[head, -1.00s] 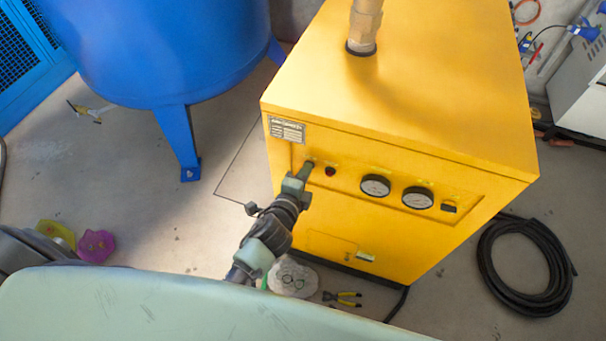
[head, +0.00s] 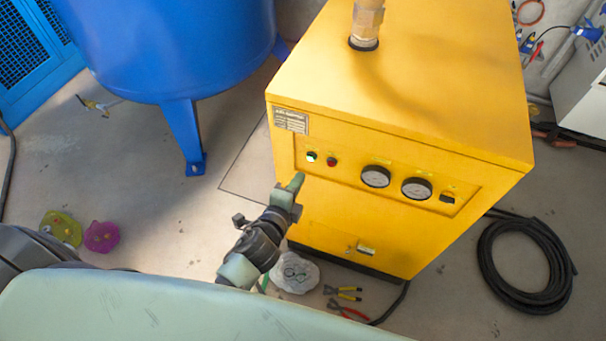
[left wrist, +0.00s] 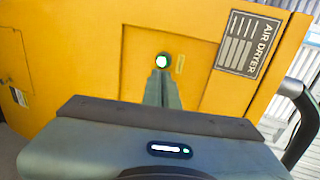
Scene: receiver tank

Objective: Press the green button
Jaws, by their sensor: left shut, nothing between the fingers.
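The green button (head: 311,156) is on the front panel of the yellow air dryer (head: 400,105), left of a red button (head: 331,162). In the left wrist view the green button (left wrist: 161,61) shows bright, just beyond the fingertips. My left gripper (head: 297,178) is shut and empty, below and slightly left of the button in the head view, with a gap between them in that picture. Its closed fingers also show in the left wrist view (left wrist: 161,78), pointing at the button. The right gripper is not in view.
Two round gauges (head: 389,182) and a black switch (head: 447,197) are further right on the panel. A blue tank (head: 170,45) stands at the left. Pliers (head: 343,293) and a coiled black hose (head: 522,267) lie on the floor.

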